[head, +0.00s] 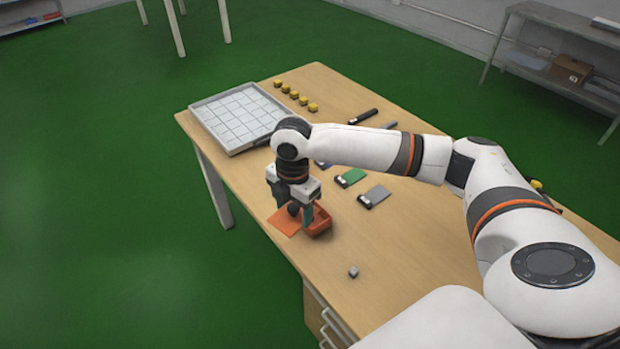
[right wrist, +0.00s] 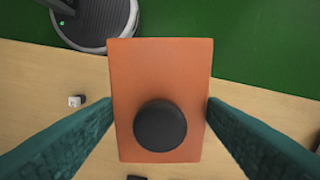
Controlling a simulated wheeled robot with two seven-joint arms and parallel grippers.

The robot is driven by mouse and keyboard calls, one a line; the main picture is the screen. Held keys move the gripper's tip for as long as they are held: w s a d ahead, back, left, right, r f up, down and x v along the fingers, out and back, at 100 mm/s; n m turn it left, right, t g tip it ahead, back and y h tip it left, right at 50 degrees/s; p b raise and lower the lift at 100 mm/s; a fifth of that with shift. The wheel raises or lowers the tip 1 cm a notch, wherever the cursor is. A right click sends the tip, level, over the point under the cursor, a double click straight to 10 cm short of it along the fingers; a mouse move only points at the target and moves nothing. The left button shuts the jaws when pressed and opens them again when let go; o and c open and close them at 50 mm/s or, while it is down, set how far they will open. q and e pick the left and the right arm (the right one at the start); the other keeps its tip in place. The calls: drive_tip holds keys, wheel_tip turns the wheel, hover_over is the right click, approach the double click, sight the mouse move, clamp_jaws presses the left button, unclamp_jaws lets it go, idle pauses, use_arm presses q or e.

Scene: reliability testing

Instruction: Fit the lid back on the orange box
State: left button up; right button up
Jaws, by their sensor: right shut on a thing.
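The lid (head: 285,221) is a flat orange plate with a round black knob, which also shows in the right wrist view (right wrist: 160,70). My right gripper (head: 293,208) points down and is shut on the lid, with one finger at each side edge and the knob between them. The orange box (head: 319,222) is partly hidden behind the right gripper, and its visible part is to the right of the lid. In the right wrist view the lid hides the box. How far the lid is above the box, I cannot tell. My left gripper is not in view.
A small grey cube (head: 353,272) lies on the wooden table (head: 420,250) near the front. A grey gridded tray (head: 197,108), several yellow blocks (head: 297,97), a green card (head: 352,177) and a grey card (head: 376,195) lie farther back.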

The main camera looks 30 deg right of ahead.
drive_tip(key=w+d+f+n, duration=0.1)
drive_tip(key=d+f+n, duration=0.1)
drive_tip(key=n, duration=0.3)
drive_tip(key=w+d+f+n+b, duration=0.1)
drive_tip(key=w+d+f+n, duration=0.1)
drive_tip(key=n, duration=0.3)
drive_tip(key=w+d+f+n, duration=0.1)
drive_tip(key=d+f+n, duration=0.1)
drive_tip(key=n, duration=0.3)
drive_tip(key=shift+w+d+n+b, duration=0.3)
drive_tip(key=shift+d+n+b, duration=0.1)
drive_tip(key=shift+d, duration=0.4)
drive_tip(key=shift+f, duration=0.65)
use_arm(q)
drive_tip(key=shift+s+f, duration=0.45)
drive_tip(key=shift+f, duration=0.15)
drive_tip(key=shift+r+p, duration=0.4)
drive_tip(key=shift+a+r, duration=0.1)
use_arm(e)
drive_tip(key=shift+f, duration=0.3)
use_arm(q)
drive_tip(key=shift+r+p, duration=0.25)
drive_tip(key=shift+p, duration=0.15)
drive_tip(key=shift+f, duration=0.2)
use_arm(e)
drive_tip(key=shift+f, duration=0.55)
